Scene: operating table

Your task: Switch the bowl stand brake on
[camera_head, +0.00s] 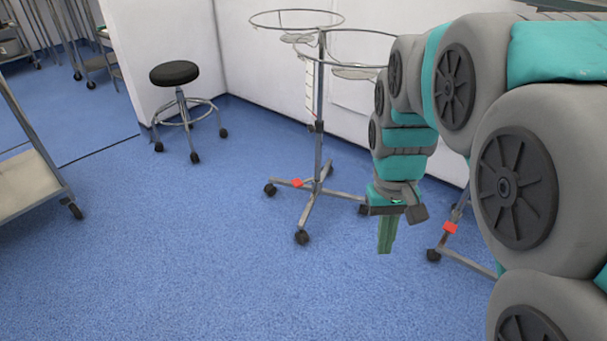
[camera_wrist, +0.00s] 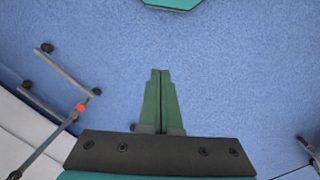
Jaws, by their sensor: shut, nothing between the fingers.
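The bowl stand (camera_head: 319,150) stands upright by the white wall in the head view, with two metal rings on top and a wheeled base. A small red piece (camera_head: 297,183), which looks like its brake, sits on a base leg. Whether it is on or off is too small to tell. My gripper (camera_head: 386,250) points down in front and to the right of this stand, above the floor. Its green fingers are shut and empty, as the wrist view (camera_wrist: 161,72) also shows. They touch nothing.
A second wheeled base with a red piece (camera_head: 449,227) is partly behind my arm. The wrist view shows a base with a red piece (camera_wrist: 81,107); I cannot tell which stand. A black stool (camera_head: 174,73) and a trolley (camera_head: 28,182) are left. The blue floor in front is clear.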

